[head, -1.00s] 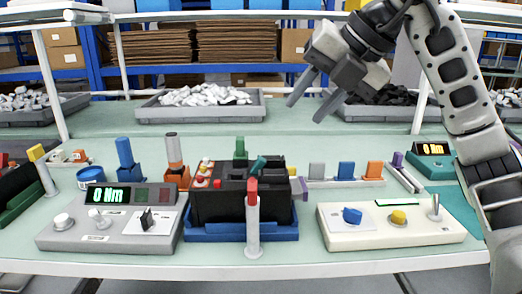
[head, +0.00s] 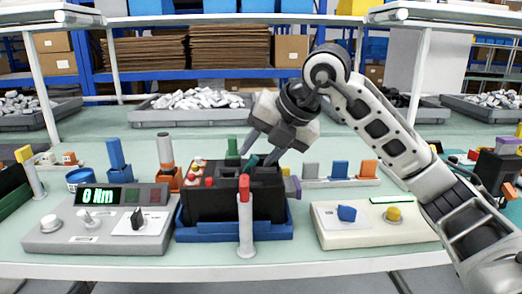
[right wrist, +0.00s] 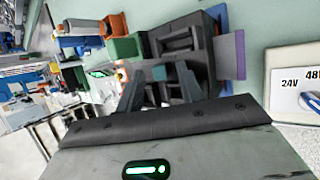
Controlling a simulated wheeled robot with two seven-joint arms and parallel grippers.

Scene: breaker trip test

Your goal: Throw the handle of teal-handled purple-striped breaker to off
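A black breaker block (head: 215,206) sits in a blue tray (head: 262,230) at the middle of the table. Between my right gripper's fingers (head: 258,158) a teal handle (head: 252,161) shows on top of the block, partly hidden; a teal patch also shows in the right wrist view (right wrist: 158,73). My right gripper is open, with its fingertips at or just above the block's top; contact cannot be told. A purple piece (right wrist: 240,55) shows at the block's edge in the right wrist view. A purple stripe on the breaker itself cannot be made out. My left gripper is not in view.
A red-topped grey post (head: 246,225) stands in front of the tray. A grey meter box (head: 100,235) reading "0 Nm" is left, a cream box with a blue knob (head: 347,214) right. A green block (head: 232,147) and several coloured blocks stand behind.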

